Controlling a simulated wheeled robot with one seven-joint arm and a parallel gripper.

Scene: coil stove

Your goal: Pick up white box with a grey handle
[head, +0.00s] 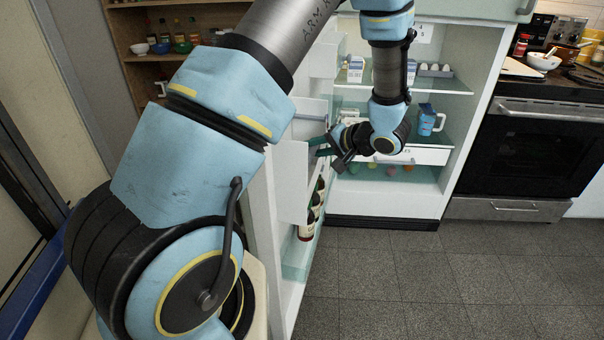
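My gripper (328,152) is in front of the open fridge, close to the inner side of its door. Its dark fingers point left and appear spread apart, though they are small in the picture. I see nothing clearly held between them. A white, box-like drawer (428,155) with a front strip sits low in the fridge, to the right of my gripper. A plain white box-like bin (291,166) is on the door, left of the fingers. I cannot tell which one is the named box.
The fridge shelves hold cartons (356,68), eggs (434,70) and a blue jug (427,120). Bottles (311,215) stand in the door's lower rack. A black oven (535,150) is at right, an open wooden shelf (125,40) at left. The tiled floor (440,285) is clear.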

